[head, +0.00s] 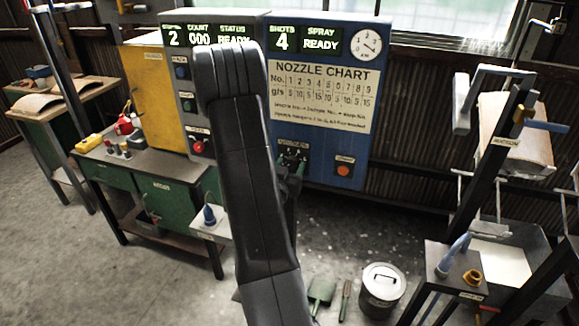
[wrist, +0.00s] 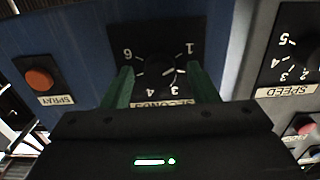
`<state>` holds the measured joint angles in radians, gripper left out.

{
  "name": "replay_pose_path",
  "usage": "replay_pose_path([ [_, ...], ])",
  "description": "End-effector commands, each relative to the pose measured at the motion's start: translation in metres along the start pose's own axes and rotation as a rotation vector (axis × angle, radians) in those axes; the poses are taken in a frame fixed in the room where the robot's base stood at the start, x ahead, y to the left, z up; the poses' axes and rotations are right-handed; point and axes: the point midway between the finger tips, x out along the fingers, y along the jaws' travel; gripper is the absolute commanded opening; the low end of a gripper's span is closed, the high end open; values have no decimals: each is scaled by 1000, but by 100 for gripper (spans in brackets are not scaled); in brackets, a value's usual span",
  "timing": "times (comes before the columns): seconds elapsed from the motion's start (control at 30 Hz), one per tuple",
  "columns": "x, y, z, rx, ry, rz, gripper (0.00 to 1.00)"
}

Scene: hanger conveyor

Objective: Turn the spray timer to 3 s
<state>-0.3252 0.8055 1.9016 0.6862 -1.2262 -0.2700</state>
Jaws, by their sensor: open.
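The spray timer (wrist: 155,68) is a black dial plate with white numbers, labelled SECONDS, upside down in the wrist view. I read 1, 3, 4 and 6 there; the other numbers are hidden by my fingers. A small white mark on its dark knob points right and slightly down, on the side of the 3, but I cannot tell the exact setting. My gripper (wrist: 160,72) is open, with one green finger on each side of the knob and gaps between. In the head view my gripper (head: 293,163) is at the blue panel's lower left, partly behind my arm, covering the timer.
The orange SPRAY button (wrist: 39,79) is left of the timer in the wrist view, and a SPEED dial (wrist: 295,62) is to the right. The blue panel (head: 330,160) carries a nozzle chart (head: 321,95). A green workbench (head: 160,190) stands at left.

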Motion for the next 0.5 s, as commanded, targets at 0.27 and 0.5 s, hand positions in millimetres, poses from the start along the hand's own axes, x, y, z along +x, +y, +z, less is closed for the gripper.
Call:
replay_pose_path([
  [0.27,0,0,0,0,0,0,9],
  [0.5,0,0,1,14,1,0,9],
])
